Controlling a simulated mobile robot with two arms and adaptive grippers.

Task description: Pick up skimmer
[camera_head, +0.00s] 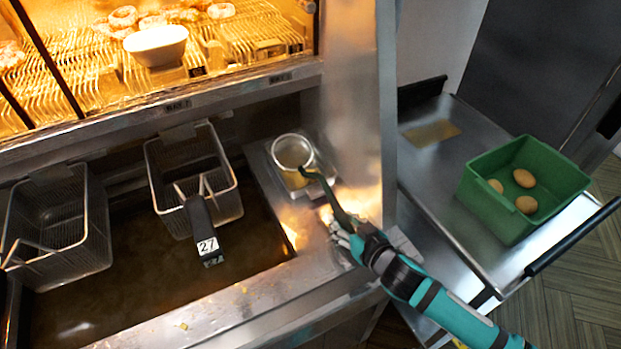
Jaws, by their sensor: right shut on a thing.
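The skimmer (293,153) has a round metal head with a pale rim and a dark green curved handle. Its head is over a small square metal tray at the right end of the fryer; I cannot tell whether it touches the tray. My right gripper (346,232) comes in from the lower right and is shut on the lower end of the handle, which its fingers partly hide. My left gripper is not in view.
Two wire fry baskets (59,226) (193,180) sit in the dark oil vat, one with a handle marked 27. A metal wall post (356,90) rises behind the skimmer. A green crate (482,202) with several brown, egg-like items stands on a steel cart at right.

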